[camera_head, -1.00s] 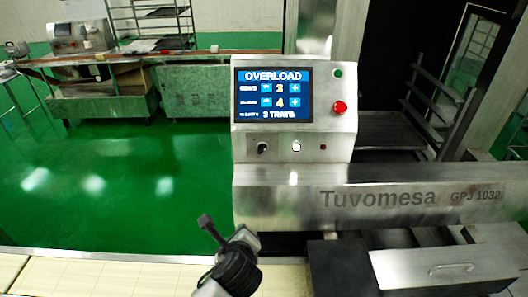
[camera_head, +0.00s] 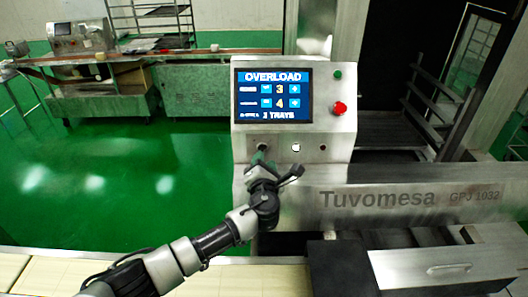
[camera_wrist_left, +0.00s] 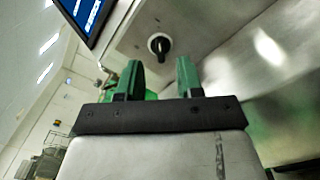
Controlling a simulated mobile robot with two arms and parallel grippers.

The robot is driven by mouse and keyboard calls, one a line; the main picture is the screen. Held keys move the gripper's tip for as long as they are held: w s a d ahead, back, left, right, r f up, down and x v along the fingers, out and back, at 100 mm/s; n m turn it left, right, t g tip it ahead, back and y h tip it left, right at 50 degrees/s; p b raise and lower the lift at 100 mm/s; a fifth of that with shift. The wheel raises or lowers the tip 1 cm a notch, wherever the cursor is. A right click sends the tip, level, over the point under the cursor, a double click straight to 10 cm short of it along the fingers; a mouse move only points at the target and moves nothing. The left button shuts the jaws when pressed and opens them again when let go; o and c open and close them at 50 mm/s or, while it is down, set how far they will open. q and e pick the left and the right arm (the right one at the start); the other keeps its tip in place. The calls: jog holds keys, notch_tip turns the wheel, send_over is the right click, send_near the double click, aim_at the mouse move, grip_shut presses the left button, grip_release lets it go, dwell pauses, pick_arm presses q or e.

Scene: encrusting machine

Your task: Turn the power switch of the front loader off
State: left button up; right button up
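The front loader's control panel (camera_head: 240,140) stands in the middle of the head view, with a lit screen (camera_head: 273,95) reading OVERLOAD. The power switch, a dark rotary knob (camera_head: 262,147), sits at the panel's lower left, close above my left gripper (camera_head: 261,161). In the left wrist view the knob (camera_wrist_left: 159,44) is a black round switch on bare metal, beyond the two green fingers of my left gripper (camera_wrist_left: 160,80). The fingers are apart with nothing between them, and the knob lies ahead of the gap. My right gripper is not in view.
A white button (camera_head: 296,147) is right of the knob. A red emergency button (camera_head: 340,108) and a green one (camera_head: 338,73) are on the panel's right side. The machine's Tuvomesa body (camera_head: 400,198) extends to the right. Green floor (camera_head: 150,190) is clear at left.

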pick_arm(q)
jog(key=shift+w, duration=2.3)
grip_shut()
